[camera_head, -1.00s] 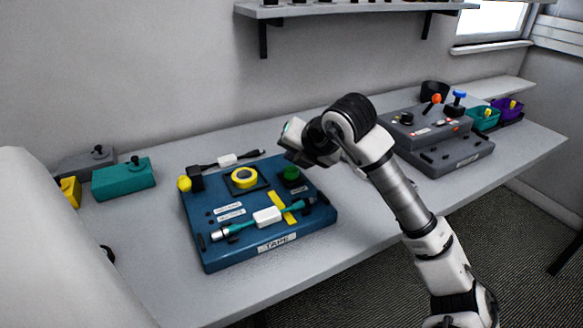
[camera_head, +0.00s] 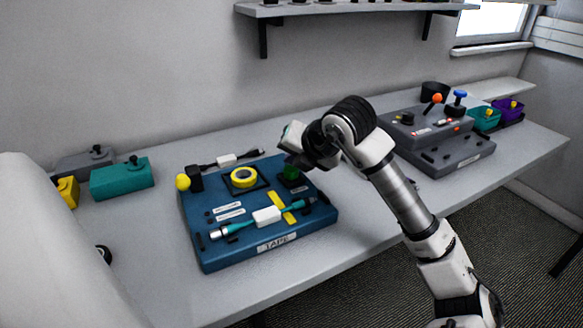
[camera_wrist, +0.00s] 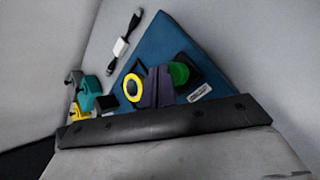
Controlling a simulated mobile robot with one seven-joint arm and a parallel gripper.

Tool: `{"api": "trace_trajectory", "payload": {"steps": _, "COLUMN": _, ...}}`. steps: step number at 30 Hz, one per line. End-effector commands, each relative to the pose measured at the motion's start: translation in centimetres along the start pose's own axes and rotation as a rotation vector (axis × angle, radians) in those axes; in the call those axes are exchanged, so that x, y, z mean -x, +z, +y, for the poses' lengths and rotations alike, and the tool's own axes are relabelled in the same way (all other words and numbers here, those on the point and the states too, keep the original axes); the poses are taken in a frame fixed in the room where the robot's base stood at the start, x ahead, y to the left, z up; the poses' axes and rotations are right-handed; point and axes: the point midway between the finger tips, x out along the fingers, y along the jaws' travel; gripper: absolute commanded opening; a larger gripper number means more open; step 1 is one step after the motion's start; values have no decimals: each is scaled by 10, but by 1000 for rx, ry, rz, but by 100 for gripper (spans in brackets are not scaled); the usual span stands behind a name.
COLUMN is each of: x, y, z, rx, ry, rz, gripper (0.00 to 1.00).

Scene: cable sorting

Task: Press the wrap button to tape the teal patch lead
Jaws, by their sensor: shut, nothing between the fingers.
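The teal patch lead (camera_head: 240,226) with a white middle block (camera_head: 267,216) lies across the front of the blue tape station (camera_head: 215,255). A yellow strip lies beside the block. The green button (camera_head: 291,173) stands at the station's back right, partly covered by my gripper (camera_head: 294,163) in the head view. In the wrist view my gripper's closed dark fingers (camera_wrist: 158,88) point between the yellow tape roll (camera_wrist: 133,90) and the green button (camera_wrist: 180,73). My gripper is shut and empty, above the button area. I cannot tell whether it touches the button.
A yellow-knobbed lever (camera_head: 183,182) stands at the station's back left. A black lead with a white block (camera_head: 227,160) lies behind it. Teal (camera_head: 122,179) and yellow blocks are at left. A grey control station (camera_head: 440,148) and teal and purple bins (camera_head: 507,110) are at right.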

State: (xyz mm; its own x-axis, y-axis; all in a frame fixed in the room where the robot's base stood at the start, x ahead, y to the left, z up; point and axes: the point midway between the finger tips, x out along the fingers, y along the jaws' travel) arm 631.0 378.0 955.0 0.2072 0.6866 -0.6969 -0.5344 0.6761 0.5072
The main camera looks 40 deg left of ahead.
Motion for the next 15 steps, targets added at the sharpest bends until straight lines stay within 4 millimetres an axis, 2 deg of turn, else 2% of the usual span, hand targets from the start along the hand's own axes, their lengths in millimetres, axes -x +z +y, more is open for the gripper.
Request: {"api": "trace_trajectory", "payload": {"steps": 15, "x": -5, "y": -4, "z": -4, "rx": 0, "ry": 0, "rz": 0, "gripper": 0}}
